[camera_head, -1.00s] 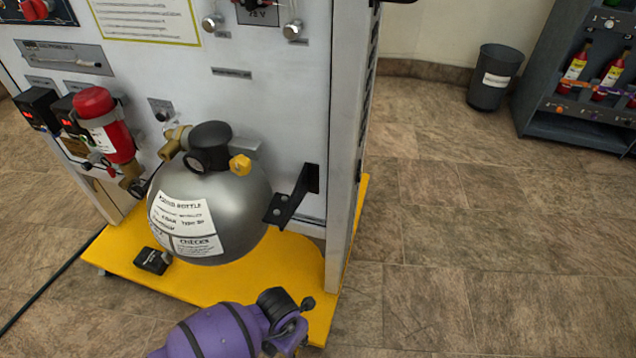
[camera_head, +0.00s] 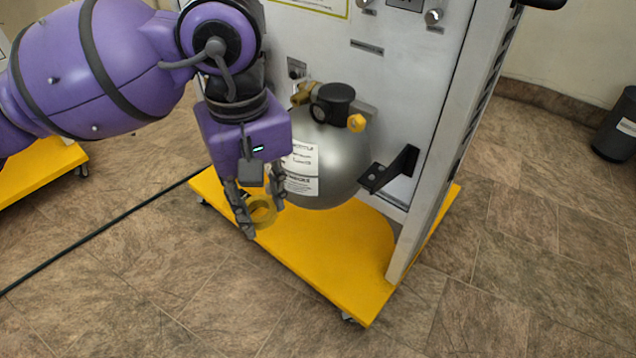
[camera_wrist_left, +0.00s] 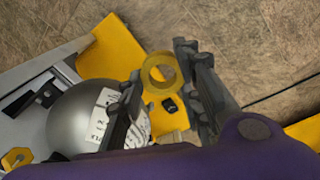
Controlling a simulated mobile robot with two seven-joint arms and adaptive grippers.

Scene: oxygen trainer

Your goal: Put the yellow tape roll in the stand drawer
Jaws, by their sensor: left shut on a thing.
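The yellow tape roll (camera_head: 262,212) is between the fingers of my left gripper (camera_head: 256,216) in the head view. The gripper is shut on it and points down, in front of the grey bottle. In the left wrist view the roll (camera_wrist_left: 160,73) shows as a translucent yellow ring near the fingertips of the left gripper (camera_wrist_left: 158,85). The roll is over the yellow base platform or its edge; the exact height is hard to tell. My right gripper is not in view. No stand drawer shows clearly in the current views.
The grey bottle (camera_head: 335,165) with a black gauge and brass valve stands close behind the gripper. A black bracket (camera_head: 388,170) juts from the white panel (camera_head: 400,70). The yellow platform (camera_head: 330,255) has casters. A black bin (camera_head: 618,125) stands right; the floor between is open.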

